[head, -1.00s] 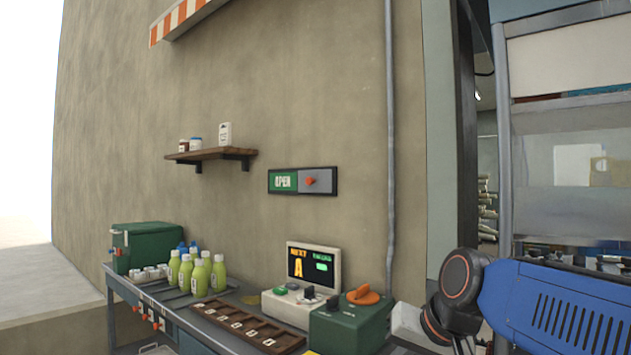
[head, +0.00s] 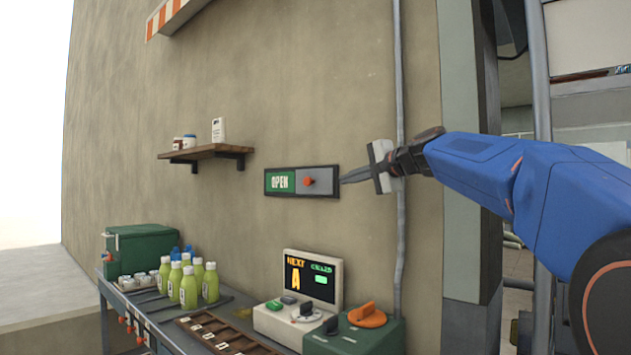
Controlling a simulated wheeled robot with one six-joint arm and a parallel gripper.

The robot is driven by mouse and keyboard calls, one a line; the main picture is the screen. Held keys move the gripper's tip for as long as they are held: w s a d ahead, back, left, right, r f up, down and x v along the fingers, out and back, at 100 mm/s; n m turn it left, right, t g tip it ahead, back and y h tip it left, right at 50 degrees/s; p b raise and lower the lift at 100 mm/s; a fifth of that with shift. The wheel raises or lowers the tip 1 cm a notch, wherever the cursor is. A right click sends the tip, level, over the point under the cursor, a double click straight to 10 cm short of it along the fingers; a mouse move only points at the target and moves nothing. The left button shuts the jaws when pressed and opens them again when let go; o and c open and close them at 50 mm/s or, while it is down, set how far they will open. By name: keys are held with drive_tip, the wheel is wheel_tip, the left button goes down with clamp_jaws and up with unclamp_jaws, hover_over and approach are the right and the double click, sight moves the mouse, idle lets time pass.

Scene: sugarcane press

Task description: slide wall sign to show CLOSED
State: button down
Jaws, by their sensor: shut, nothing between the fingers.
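The wall sign (head: 301,194) is a dark-framed rectangle on the wall. Its left half is green and reads OPEN. Its right half is a grey sliding panel (head: 325,184) with an orange-red knob (head: 309,182) near the middle of the sign. My gripper (head: 345,180) comes in from the right, its shut fingertips pointing left at the sign's right end. It holds nothing. In the picture the tips are just right of the frame; I cannot tell whether they touch it. The CLOSED wording does not show.
A wooden shelf (head: 205,152) with jars is to the left. A vertical pipe (head: 400,120) runs behind my gripper. Below stand a display (head: 312,281), a green box with an orange knob (head: 366,316) and green bottles (head: 190,285). The wall above the sign is clear.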

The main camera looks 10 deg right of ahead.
sight(310, 180)
drive_tip(key=shift+w+d+r+t+y, duration=0.15)
drive_tip(key=shift+w+d+r, duration=0.1)
drive_tip(key=shift+w+r, duration=0.4)
drive_tip(key=shift+w+d+r+t+y, duration=0.15)
drive_tip(key=shift+w+d+r, duration=0.05)
drive_tip(key=shift+w+r, duration=0.4)
drive_tip(key=shift+f, duration=0.1)
drive_tip(key=x, duration=1.3)
drive_tip(key=shift+w+a+f, duration=0.15)
drive_tip(key=shift+w, duration=0.2)
drive_tip(key=shift+a, duration=0.1)
